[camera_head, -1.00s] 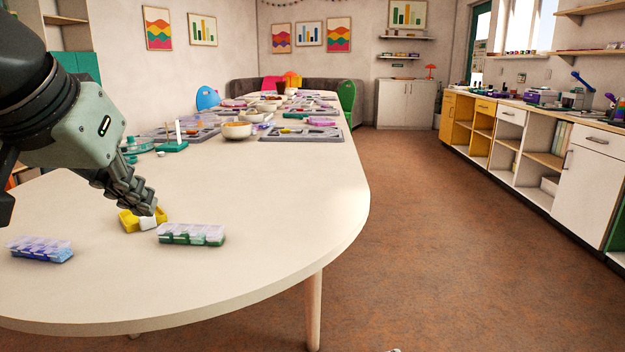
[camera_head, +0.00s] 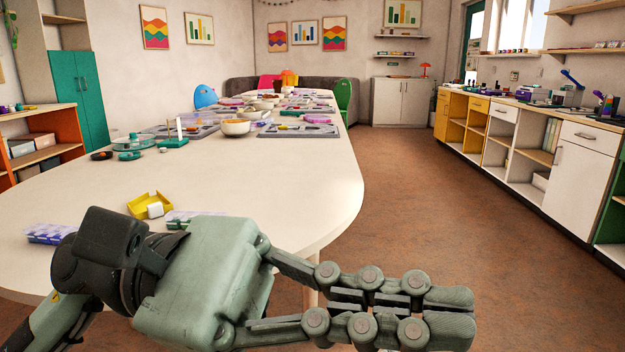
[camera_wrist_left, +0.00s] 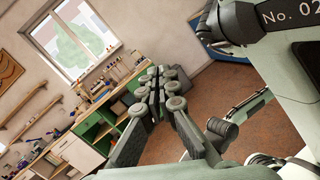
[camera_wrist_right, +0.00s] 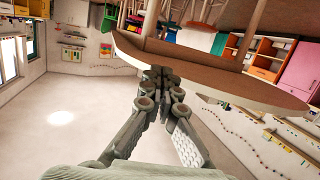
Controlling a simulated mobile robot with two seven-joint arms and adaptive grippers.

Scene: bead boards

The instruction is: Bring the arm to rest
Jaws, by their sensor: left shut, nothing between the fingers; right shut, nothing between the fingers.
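My left gripper (camera_head: 455,318) lies low in front of the head camera, its fingers pointing right, past the table's near edge. It is shut and empty, and its fingers also show closed together in the left wrist view (camera_wrist_left: 160,75). My right gripper (camera_wrist_right: 159,76) shows only in the right wrist view, shut and empty, with the table edge beyond its tips. A lidded bead box (camera_head: 186,217) is partly hidden by my left arm.
A second lidded bead box (camera_head: 45,234) with blue-purple contents sits at the left. Grey boards and a white bowl (camera_head: 235,127) stand farther back on the table. Open brown floor (camera_head: 430,210) lies right of the table, with cabinets (camera_head: 585,165) along the right wall.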

